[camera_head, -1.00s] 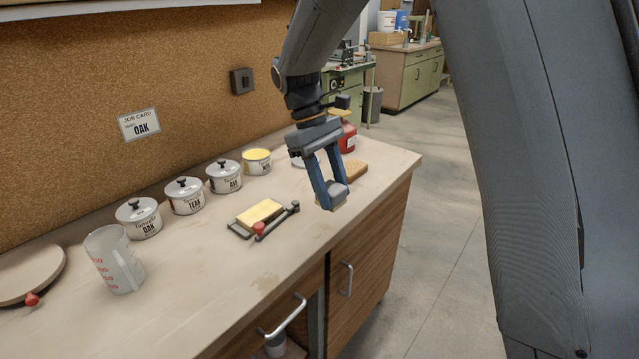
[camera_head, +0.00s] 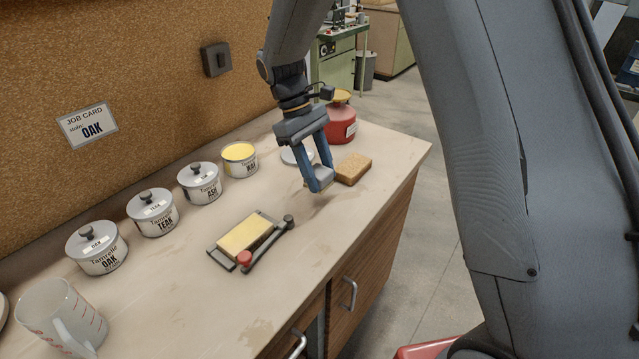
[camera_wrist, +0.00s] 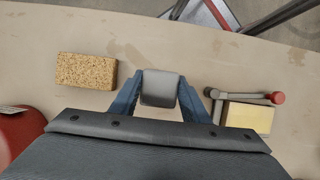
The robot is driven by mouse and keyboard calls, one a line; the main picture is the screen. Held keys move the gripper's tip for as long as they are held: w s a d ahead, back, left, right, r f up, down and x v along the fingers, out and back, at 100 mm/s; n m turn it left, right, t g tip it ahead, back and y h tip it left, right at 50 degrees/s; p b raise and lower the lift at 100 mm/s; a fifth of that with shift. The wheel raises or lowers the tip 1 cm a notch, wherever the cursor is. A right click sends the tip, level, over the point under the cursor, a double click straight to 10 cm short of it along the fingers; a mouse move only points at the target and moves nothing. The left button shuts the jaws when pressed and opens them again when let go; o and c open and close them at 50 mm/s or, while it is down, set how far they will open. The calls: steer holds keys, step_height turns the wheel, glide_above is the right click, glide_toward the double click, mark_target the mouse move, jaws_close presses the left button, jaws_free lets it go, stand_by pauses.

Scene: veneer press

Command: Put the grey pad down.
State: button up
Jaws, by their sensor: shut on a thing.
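The grey pad (camera_head: 322,178) is a small block with rounded edges, held between the blue fingers of my gripper (camera_head: 319,181). In the wrist view the pad (camera_wrist: 160,87) sits between the two fingertips (camera_wrist: 160,93), its grey face showing. The gripper is shut on it over the bench top (camera_head: 300,240), left of and in front of the sponge. A faint shadow lies below the pad; a small gap seems to show, but I cannot tell its exact height.
A tan sponge (camera_head: 353,169) and red canister (camera_head: 340,124) stand close by. A small press with a yellow block (camera_head: 246,234) lies to the left. Several labelled tins (camera_head: 153,212) line the wall; a clear jug (camera_head: 62,318) is front left. Bench between press and front edge is clear.

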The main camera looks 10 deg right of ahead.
steer(key=shift+f+p, duration=0.45)
steer(key=shift+f, duration=1.55)
steer(key=shift+f, duration=0.2)
steer(key=o, duration=1)
steer(key=b+v, duration=0.3)
steer(key=v, duration=0.9)
steer(key=s+d+f+m+t+y, duration=0.1)
steer(key=s+d+f+m, duration=0.2)
steer(key=s, duration=0.3)
steer(key=s+d+f+m+t+y, duration=0.1)
steer(key=s+d+f+m, duration=0.2)
steer(key=s+d, duration=0.3)
steer(key=s+d+f+m+t+y, duration=0.1)
steer(key=s+d+f+m+t, duration=0.1)
steer(key=s+d, duration=0.3)
steer(key=shift+s+f+m, duration=0.25)
steer(key=shift+s, duration=0.5)
steer(key=shift+s+f+m, duration=0.25)
steer(key=shift+s, duration=0.55)
